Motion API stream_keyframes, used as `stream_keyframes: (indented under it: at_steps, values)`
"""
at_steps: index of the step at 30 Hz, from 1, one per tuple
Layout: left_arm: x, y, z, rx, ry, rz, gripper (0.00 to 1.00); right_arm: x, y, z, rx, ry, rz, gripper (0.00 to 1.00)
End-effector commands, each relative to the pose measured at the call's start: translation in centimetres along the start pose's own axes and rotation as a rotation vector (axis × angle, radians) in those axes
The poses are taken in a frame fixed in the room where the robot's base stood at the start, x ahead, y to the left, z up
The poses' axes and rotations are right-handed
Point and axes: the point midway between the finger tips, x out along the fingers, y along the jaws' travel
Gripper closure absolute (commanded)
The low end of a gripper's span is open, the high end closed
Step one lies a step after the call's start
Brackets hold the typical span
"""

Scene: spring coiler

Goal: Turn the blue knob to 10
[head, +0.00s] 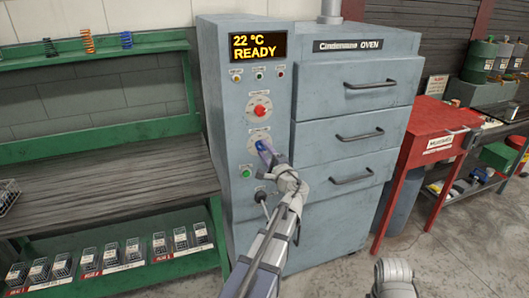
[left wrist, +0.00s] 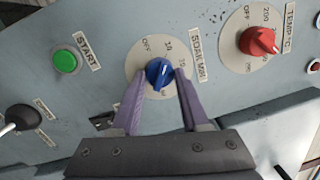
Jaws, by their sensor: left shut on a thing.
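The blue knob (head: 260,144) sits on a pale round dial on the oven's control column, below the red knob. In the left wrist view the blue knob (left wrist: 158,71) shows on the dial (left wrist: 134,62) labelled SOAK MIN, with OFF and number marks around it. I cannot tell exactly which mark it points at. My left gripper (head: 266,150) reaches the panel from below. Its purple fingers (left wrist: 160,84) are on either side of the blue knob, shut on it, and hide the lower dial.
The red temperature knob (left wrist: 258,40) and green START button (left wrist: 65,61) flank the dial. The display (head: 258,47) reads 22 °C READY. A black-knobbed lever (left wrist: 20,118) is near the button. A green workbench (head: 100,160) stands left and a red table (head: 428,130) right.

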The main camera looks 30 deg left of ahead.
Motion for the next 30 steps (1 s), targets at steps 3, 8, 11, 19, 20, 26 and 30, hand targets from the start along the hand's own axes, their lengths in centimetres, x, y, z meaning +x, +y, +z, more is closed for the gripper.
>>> stream_keyframes:
  at_steps: [3, 8, 11, 19, 20, 26, 30]
  values:
    - [-0.04, 0.05, -0.05, 0.032, 0.004, -0.003, 1.0, 0.11, -0.01, -0.01, 0.0, 0.0, 0.0, 0.5]
    - [-0.04, 0.05, -0.05, 0.055, 0.006, -0.005, 1.0, 0.15, -0.01, -0.01, 0.0, 0.0, 0.0, 0.5]
    - [-0.04, 0.05, -0.06, 0.06, 0.007, -0.006, 1.0, 0.15, -0.01, -0.01, 0.0, 0.0, 0.0, 0.5]
    - [-0.05, 0.05, -0.05, 0.061, 0.007, -0.006, 1.0, 0.15, -0.01, -0.01, 0.0, 0.0, 0.0, 0.5]
    - [-0.05, 0.05, -0.06, 0.06, 0.007, -0.006, 1.0, 0.15, -0.01, -0.01, 0.0, 0.0, 0.0, 0.5]
    - [-0.03, 0.05, -0.03, 0.06, 0.006, -0.006, 0.36, 0.15, -0.01, -0.01, 0.0, 0.0, 0.0, 0.5]
    - [-0.02, 0.04, -0.02, 0.06, 0.005, -0.006, 0.25, 0.14, -0.01, -0.01, 0.0, 0.0, 0.0, 0.5]
